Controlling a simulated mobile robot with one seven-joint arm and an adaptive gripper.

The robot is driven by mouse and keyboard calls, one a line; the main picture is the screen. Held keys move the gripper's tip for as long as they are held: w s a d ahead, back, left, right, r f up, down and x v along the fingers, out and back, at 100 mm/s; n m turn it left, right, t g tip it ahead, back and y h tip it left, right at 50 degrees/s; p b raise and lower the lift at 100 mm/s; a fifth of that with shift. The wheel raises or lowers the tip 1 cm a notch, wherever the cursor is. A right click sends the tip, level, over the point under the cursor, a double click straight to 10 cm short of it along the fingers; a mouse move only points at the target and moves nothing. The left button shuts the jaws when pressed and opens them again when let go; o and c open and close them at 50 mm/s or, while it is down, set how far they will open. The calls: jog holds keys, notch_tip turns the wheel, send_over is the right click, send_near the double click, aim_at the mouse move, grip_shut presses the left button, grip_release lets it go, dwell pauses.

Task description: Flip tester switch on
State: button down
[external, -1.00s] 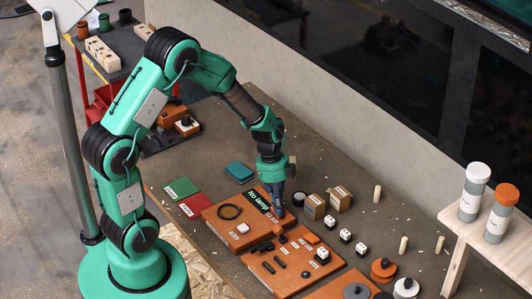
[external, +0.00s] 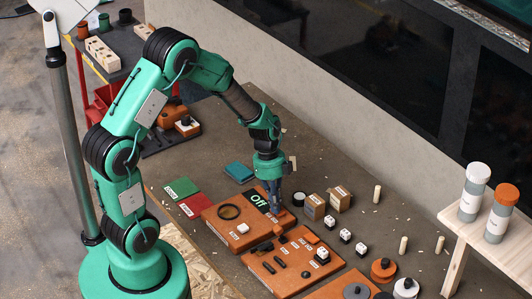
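The tester appears to be the orange box (external: 222,230) in the middle of the bench. Its dark display (external: 259,202) reads "Off" in green. A dark ring (external: 229,212) with a dull yellowish inside and a small white block (external: 243,228) are on its top. My gripper (external: 275,207) points down at the tester's right end, beside the display. Its fingers are small and dark here, so I cannot tell whether they are open or shut, or touching anything. I cannot clearly make out the switch; it may be hidden by my gripper.
A second orange board (external: 290,265) with dark parts lies in front. Cardboard boxes (external: 314,206), a black round part (external: 299,199) and white blocks stand to the right. Green (external: 181,188) and red (external: 195,206) mats lie to the left. The bench behind is mostly free.

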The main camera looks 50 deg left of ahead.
jog(key=p+v, duration=0.3)
jog(key=v, duration=1.1)
jog(key=shift+d+r+p, duration=0.1)
jog(key=shift+p, duration=0.2)
jog(key=shift+s+d+r+p, duration=0.1)
jog(key=shift+d+r+p, duration=0.25)
jog(key=shift+p, duration=0.7)
jog(key=shift+d+f, duration=0.1)
jog(key=shift+f, duration=0.1)
jog(key=b+x, duration=0.2)
jog(key=x, duration=1.1)
jog(key=shift+d+f, duration=0.1)
jog(key=shift+f, duration=0.3)
